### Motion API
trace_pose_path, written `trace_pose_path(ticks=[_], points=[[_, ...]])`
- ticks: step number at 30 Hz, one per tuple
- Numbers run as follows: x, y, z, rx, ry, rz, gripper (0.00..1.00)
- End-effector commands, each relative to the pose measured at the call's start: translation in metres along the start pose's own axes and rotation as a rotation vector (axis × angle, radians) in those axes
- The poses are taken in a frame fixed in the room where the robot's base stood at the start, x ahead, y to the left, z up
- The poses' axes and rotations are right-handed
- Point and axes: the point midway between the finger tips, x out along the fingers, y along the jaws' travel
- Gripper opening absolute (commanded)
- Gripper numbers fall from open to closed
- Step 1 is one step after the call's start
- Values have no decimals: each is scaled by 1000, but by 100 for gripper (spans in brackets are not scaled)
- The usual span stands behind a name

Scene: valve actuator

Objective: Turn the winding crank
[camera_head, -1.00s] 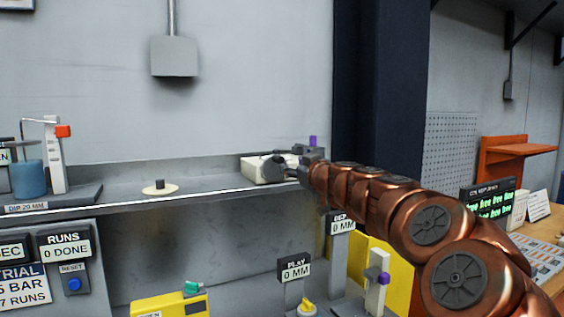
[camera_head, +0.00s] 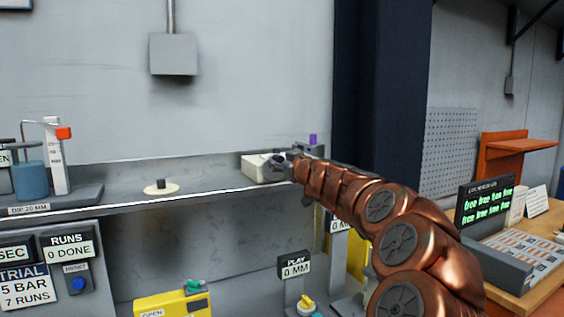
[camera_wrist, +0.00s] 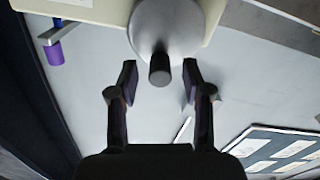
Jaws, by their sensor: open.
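A cream box (camera_head: 258,168) sits on the grey shelf, and it shows at the top of the wrist view (camera_wrist: 100,10). On its face is a round grey disc (camera_wrist: 167,22) with a dark cylindrical knob (camera_wrist: 160,70) sticking out, which looks like the winding crank. My gripper (camera_wrist: 159,76) is open, its two fingertips on either side of the knob with a gap on each side. In the head view my gripper (camera_head: 282,163) is at the right front of the box and hides the disc and knob.
A purple-tipped lever (camera_head: 312,140) stands just behind my wrist and shows at left in the wrist view (camera_wrist: 55,52). A cream disc with a black knob (camera_head: 160,187) lies on the shelf to the left. The shelf (camera_head: 215,192) between is clear.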

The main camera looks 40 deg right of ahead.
Motion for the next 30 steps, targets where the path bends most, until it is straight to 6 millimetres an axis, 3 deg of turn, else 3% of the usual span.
trace_pose_path(ticks=[2, 15, 30], points=[[0, 0, 0, 0, 0, 0, 46], [0, 0, 0, 0, 0, 0, 0], [0, 2, 1, 73, 0, 1, 0]])
